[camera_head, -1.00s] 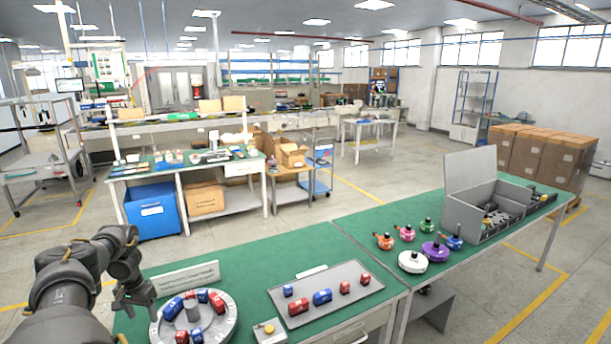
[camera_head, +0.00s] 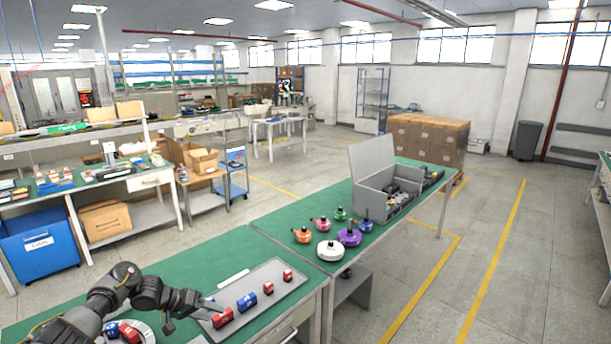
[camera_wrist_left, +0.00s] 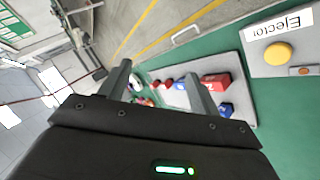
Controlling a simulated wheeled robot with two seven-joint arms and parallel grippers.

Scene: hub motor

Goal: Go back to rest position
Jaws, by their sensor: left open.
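My left gripper (camera_head: 188,312) is open and empty, with its two fingers apart in the left wrist view (camera_wrist_left: 160,82). In the head view it appears over the near left edge of the grey tray (camera_head: 283,303), by a red part (camera_head: 223,317). A blue part (camera_head: 247,300) and small red parts also lie on the tray. My right gripper is not in view.
The green table (camera_head: 190,262) joins another one holding several coloured knobbed parts, including a white one (camera_head: 330,251), and an open grey box (camera_head: 376,200). The left wrist view shows a yellow button (camera_wrist_left: 278,53) beside an "Ejector" label (camera_wrist_left: 277,25). Open floor lies right.

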